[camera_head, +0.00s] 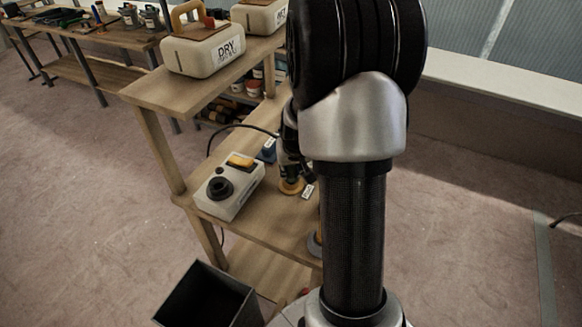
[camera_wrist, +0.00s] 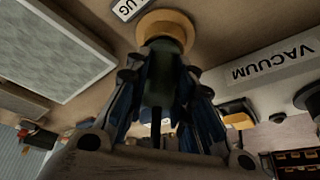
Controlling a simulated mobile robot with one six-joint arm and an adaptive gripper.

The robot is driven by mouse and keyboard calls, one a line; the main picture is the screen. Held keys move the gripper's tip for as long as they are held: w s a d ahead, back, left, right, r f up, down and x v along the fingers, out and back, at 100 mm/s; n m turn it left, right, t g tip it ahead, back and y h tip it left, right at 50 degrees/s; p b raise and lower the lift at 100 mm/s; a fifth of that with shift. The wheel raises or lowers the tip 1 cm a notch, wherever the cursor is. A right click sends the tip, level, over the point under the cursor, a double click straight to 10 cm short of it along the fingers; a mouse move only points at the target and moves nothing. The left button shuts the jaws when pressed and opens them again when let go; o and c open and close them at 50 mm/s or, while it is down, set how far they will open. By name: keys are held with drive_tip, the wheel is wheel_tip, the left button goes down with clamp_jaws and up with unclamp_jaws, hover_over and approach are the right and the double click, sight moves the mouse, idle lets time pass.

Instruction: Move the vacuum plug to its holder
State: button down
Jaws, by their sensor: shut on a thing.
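The plug (camera_wrist: 160,72), a dark green cylinder, is between the fingers of my gripper (camera_wrist: 159,82) in the wrist view. My gripper is shut on it. A round tan holder ring (camera_wrist: 166,22) is at the plug's far end, beside a white label (camera_wrist: 128,8) ending in "UG". I cannot tell whether the plug touches the ring or is inside it. In the head view, my gripper (camera_head: 289,165) is low over the bench beside the holder ring (camera_head: 291,187), and my arm hides part of this area.
The vacuum box (camera_head: 230,188), with a black round socket and yellow switch, stands left of my gripper on the wooden bench (camera_head: 262,222). A "DRY" case (camera_head: 203,52) is on the upper shelf. A black bin (camera_head: 210,297) stands below. A dark cable (camera_head: 232,127) arches behind the box.

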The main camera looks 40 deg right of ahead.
drive_tip(key=c, duration=1.3)
unclamp_jaws()
drive_tip(key=v, duration=1.2)
drive_tip(key=s+a+r+n+y, duration=0.1)
drive_tip(key=s+a+r, duration=0.15)
drive_tip(key=a, duration=0.45)
drive_tip(key=s+a+r+n, duration=0.15)
drive_tip(key=a+r, duration=0.25)
drive_tip(key=a, duration=0.4)
drive_tip(key=s+a+r+n+y, duration=0.1)
drive_tip(key=s+a+n, duration=0.2)
drive_tip(key=s+a, duration=0.6)
drive_tip(key=s, duration=0.3)
drive_tip(key=shift+a+t, duration=0.35)
drive_tip(key=shift+t, duration=0.05)
